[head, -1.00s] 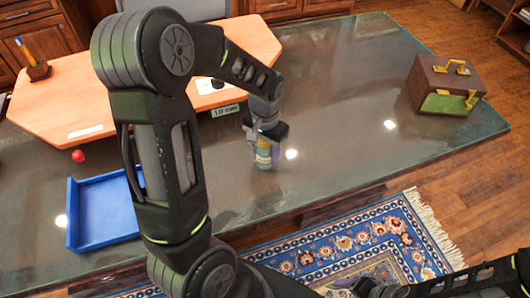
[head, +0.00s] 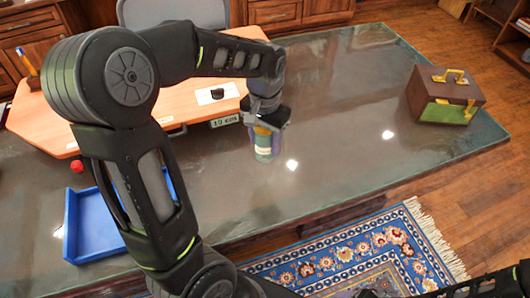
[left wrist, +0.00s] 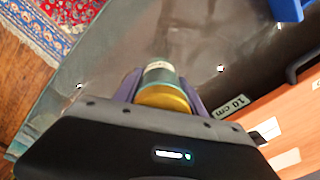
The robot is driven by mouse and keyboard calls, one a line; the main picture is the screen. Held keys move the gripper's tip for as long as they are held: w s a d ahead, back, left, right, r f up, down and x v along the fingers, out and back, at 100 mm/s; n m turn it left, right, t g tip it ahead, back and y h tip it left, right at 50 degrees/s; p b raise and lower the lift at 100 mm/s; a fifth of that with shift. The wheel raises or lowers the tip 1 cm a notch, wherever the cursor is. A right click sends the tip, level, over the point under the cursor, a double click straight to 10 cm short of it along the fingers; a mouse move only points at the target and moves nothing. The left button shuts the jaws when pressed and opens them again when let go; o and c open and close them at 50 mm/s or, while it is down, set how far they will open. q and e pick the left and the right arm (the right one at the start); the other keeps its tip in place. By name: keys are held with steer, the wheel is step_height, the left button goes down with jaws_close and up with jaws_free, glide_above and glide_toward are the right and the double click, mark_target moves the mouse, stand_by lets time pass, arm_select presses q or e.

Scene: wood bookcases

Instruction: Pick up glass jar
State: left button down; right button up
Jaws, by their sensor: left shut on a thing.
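The glass jar (head: 263,150), with a pale greenish body, hangs below my left gripper (head: 264,134) in the head view, over the glass-topped table (head: 335,110). The left gripper is shut on the jar. In the left wrist view, the jar (left wrist: 163,80) sits between the two purple fingers (left wrist: 163,92), with its yellow-gold part nearest the palm. I cannot tell for sure whether its bottom is clear of the glass. Part of my right arm shows at the lower right edge of the head view; the state of its gripper is not clear.
A blue tray (head: 72,225) and a red ball (head: 77,166) are at the left. A brown and green box (head: 445,97) stands at the far right. The table's middle right is clear.

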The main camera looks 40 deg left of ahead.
arm_select(q)
steer(key=shift+r, duration=0.75)
steer(key=shift+d, duration=0.1)
